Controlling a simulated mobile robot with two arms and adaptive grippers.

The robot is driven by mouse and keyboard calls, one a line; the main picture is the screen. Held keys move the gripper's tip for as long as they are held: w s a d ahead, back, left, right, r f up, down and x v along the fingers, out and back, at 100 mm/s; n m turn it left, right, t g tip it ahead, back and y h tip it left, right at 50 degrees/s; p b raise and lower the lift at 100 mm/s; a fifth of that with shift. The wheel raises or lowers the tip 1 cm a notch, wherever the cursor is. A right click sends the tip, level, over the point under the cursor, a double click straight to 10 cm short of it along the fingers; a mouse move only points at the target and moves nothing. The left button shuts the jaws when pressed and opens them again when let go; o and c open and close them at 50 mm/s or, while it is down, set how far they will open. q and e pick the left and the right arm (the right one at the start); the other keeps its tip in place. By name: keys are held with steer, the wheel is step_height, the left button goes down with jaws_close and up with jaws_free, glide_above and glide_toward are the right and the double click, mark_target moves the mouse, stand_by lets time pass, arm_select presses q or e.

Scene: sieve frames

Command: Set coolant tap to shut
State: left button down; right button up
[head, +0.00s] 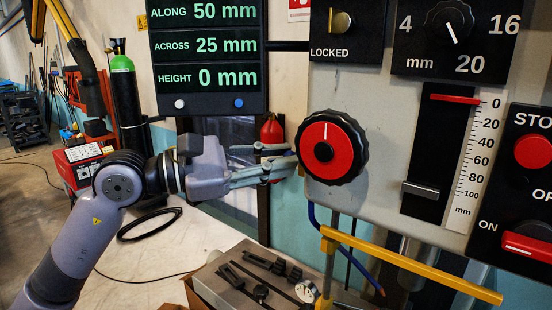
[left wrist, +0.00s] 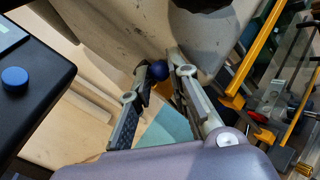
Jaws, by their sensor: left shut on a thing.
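The blue knob is hidden there by the fingers. The tap's body and its position marks cannot be made out. A blue hose (head: 345,244) hangs below the machine's panel. My right gripper is not in view.
A yellow bar (head: 410,263) crosses below the panel. A tray with tools (head: 231,290) stands beneath. The readout box (head: 208,104) hangs above my left gripper; its blue button (left wrist: 14,78) shows in the wrist view. Red STOP (head: 533,151) and ON controls are at the right.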

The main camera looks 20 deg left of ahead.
arm_select(q)
steer(key=shift+f, duration=0.1)
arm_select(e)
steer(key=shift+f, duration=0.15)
